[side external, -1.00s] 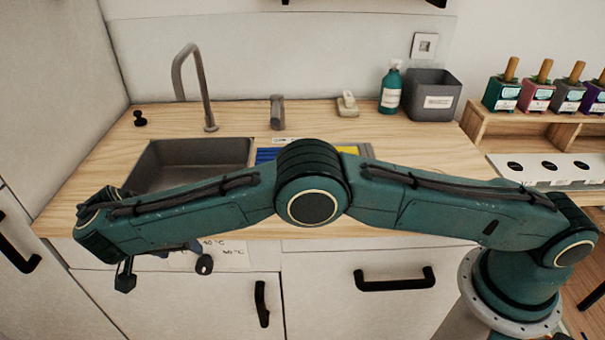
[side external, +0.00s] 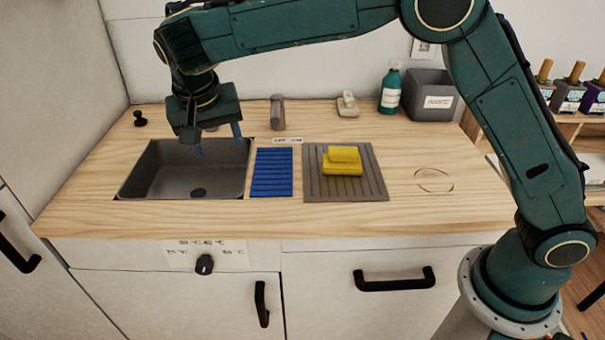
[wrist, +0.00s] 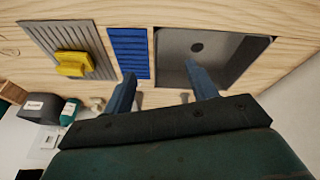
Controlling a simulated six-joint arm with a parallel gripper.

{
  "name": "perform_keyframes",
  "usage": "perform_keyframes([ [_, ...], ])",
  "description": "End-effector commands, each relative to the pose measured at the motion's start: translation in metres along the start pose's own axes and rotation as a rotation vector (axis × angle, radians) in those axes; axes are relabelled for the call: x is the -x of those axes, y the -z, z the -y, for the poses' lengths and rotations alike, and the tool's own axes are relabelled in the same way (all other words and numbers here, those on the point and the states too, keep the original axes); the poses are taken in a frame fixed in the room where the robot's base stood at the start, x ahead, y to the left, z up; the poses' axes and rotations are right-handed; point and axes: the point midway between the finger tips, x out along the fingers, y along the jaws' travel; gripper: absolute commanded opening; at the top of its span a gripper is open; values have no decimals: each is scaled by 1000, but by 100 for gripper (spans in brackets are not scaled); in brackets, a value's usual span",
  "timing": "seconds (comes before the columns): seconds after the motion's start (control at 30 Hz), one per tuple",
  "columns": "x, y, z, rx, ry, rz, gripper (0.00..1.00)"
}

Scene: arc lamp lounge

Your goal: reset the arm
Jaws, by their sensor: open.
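My gripper (side external: 217,145) hangs above the sink in the side view, pointing down. Its two blue-grey fingers are apart with nothing between them. In the wrist view the gripper (wrist: 163,92) shows its fingers spread over the counter, one near the blue mat and one over the sink's edge. My arm is raised and bent, with its elbow at the top of the side view.
The grey sink (side external: 140,180) is empty. A blue ribbed mat (side external: 272,173) and a grey ribbed board (side external: 372,185) with yellow sponges (side external: 343,161) lie beside it. A teal bottle (side external: 391,88) and a grey bin (side external: 431,97) stand behind. The counter's right front is clear.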

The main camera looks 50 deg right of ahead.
Motion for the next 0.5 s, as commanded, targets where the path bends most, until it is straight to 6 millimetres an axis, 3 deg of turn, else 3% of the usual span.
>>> perform_keyframes([
  [0.2, 32, 17, -53, 50, 41, -4, 57],
  [0.5, 66, 21, -126, 123, 95, -18, 57],
])
